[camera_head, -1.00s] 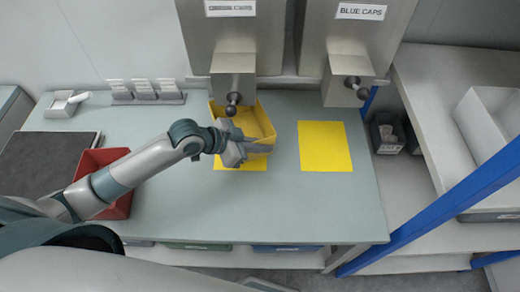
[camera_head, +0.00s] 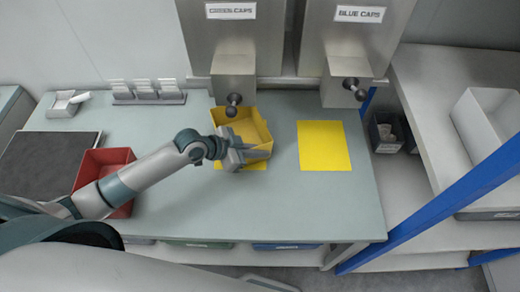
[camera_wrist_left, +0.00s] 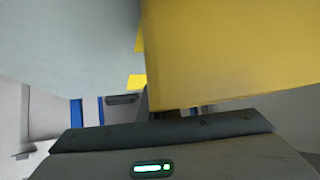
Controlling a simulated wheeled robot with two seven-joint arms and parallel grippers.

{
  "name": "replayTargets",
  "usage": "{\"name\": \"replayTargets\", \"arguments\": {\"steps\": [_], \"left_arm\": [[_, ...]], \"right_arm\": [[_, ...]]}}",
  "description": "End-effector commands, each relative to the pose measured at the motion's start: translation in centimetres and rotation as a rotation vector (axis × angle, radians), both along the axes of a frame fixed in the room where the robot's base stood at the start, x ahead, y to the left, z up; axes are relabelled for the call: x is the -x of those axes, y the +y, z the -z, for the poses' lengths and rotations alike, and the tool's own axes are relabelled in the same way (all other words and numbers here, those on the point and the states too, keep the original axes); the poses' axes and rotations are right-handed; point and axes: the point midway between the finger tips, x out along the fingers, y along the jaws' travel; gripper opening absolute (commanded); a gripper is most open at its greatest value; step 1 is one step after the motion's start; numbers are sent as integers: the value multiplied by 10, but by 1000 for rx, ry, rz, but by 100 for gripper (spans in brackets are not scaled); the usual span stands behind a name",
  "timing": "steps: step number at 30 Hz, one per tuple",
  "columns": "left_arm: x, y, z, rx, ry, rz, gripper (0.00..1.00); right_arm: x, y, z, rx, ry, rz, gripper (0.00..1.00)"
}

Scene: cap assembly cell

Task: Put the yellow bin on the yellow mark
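The yellow bin (camera_head: 262,125) is an open box below the left dispenser. It sits over a yellow patch (camera_head: 228,165), mostly covered by the bin. A second yellow mark (camera_head: 324,146), bare and flat, lies to its right on the table. My left gripper (camera_head: 252,152) is at the bin's near wall and looks shut on it, though the fingertips are partly hidden. In the left wrist view the yellow bin wall (camera_wrist_left: 230,50) fills the upper right, close to the gripper. Whether the bin touches the table is unclear. My right gripper is not in view.
Two dispensers with black knobs overhang the table's back; the right is labelled BLUE CAPS (camera_head: 359,13). A red bin (camera_head: 92,165) and dark mat (camera_head: 40,165) are at left. A blue post (camera_head: 430,215) rises at right. The table between the yellow patches is clear.

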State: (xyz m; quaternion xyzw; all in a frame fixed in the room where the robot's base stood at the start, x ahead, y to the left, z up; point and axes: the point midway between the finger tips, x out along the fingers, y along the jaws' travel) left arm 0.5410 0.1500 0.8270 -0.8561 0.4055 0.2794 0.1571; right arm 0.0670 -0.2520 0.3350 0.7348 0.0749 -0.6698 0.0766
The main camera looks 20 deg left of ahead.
Motion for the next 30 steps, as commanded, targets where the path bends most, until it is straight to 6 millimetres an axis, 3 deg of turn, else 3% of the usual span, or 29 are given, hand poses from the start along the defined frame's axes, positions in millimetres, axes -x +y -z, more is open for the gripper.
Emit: {"name": "replayTargets", "arguments": {"steps": [10, 12, 13, 30], "left_arm": [[0, 0, 3, 0, -1, 1, 0], [0, 0, 2, 0, 0, 0, 20], [0, 0, 2, 0, 0, 0, 22], [6, 8, -7, 0, 0, 0, 22]], "right_arm": [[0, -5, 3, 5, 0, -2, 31], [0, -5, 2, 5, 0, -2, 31], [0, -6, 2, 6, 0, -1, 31], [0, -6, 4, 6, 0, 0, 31]]}}
